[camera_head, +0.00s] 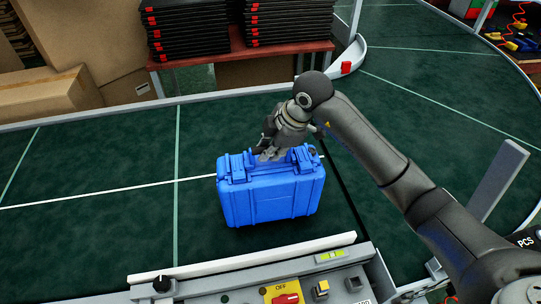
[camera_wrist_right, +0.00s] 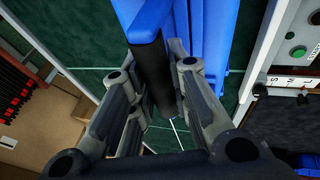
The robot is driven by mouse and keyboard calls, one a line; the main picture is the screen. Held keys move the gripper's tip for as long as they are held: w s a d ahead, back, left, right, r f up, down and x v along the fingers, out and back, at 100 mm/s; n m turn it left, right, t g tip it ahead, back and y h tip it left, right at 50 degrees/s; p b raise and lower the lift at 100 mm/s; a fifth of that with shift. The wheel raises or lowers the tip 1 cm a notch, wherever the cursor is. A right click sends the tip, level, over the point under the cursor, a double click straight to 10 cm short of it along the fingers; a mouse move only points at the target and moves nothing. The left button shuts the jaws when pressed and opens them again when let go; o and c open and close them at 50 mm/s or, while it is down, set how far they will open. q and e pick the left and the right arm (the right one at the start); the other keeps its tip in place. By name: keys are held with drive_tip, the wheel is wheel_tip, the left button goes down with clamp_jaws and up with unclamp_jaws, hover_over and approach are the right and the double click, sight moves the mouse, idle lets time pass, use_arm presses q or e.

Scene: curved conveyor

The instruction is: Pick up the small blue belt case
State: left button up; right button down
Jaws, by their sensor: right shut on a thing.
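The small blue belt case (camera_head: 270,196) is in the middle of the head view, over the green conveyor belt (camera_head: 110,215), with its handle side up. Whether its base touches the belt is hard to tell. My right gripper (camera_head: 272,152) is at the top of the case, shut on its handle. In the right wrist view, the fingers (camera_wrist_right: 160,100) sit on either side of the dark handle (camera_wrist_right: 149,62), with the blue case body (camera_wrist_right: 208,45) beside it. The fingers hide part of the handle. My left gripper is in neither view.
Stacked black cases (camera_head: 185,30) and cardboard boxes (camera_head: 45,95) lie beyond the far rail. The belt left of the case is clear.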

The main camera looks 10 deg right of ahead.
drive_tip(key=shift+w+r+b, duration=0.1)
drive_tip(key=shift+r+b, duration=0.25)
drive_tip(key=shift+r, duration=0.5)
drive_tip(key=s+d+r+b, duration=0.4)
drive_tip(key=s+d+r, duration=0.5)
drive_tip(key=s+r, duration=0.15)
drive_tip(key=s+m+h+p, duration=0.1)
drive_tip(key=m+h+p, duration=0.1)
drive_tip(key=m, duration=0.4)
drive_tip(key=s+a+f+m+h+p, duration=0.1)
drive_tip(key=s+m+h+p, duration=0.1)
drive_tip(key=m, duration=0.4)
drive_tip(key=s+f+m+h+p, duration=0.1)
drive_tip(key=m+h+p, duration=0.2)
drive_tip(key=m, duration=0.3)
drive_tip(key=shift+s+a+m+p, duration=0.2)
drive_tip(key=shift+a+m+p, duration=0.15)
drive_tip(key=shift+p, duration=0.25)
idle(1.1)
